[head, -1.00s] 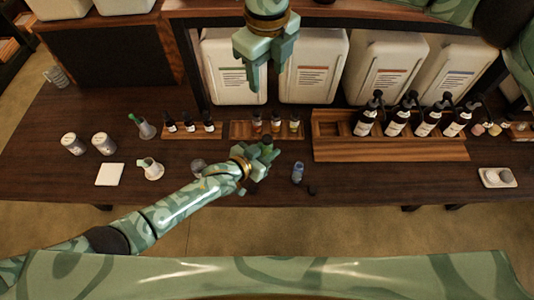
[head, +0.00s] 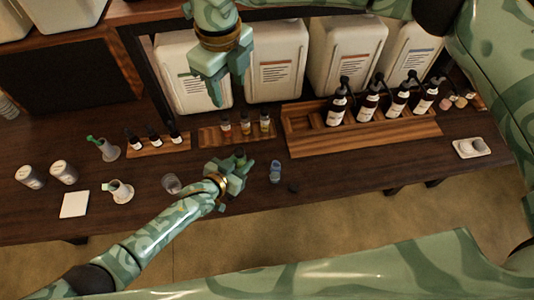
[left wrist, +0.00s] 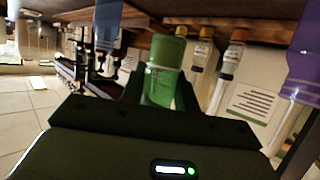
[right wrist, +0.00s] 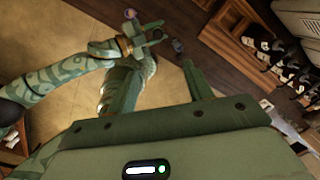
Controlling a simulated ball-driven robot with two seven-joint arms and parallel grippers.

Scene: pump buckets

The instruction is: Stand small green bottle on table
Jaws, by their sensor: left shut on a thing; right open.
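My left gripper (head: 239,167) is shut on the small green bottle (left wrist: 162,75), low over the front part of the table (head: 335,177). In the left wrist view the bottle sits between the two fingers, with its green end toward the table at the top of the picture. In the head view a little of the bottle (head: 240,155) shows past the fingers. I cannot tell whether it touches the table. My right gripper (head: 218,95) is open and empty, raised in front of the white canisters; its spread fingers show in the right wrist view (right wrist: 160,88).
A small blue bottle (head: 275,171) stands right of my left gripper, with a small dark piece (head: 293,188) near it. Behind is a wooden rack (head: 210,137) of small bottles. Table at the right front is clear.

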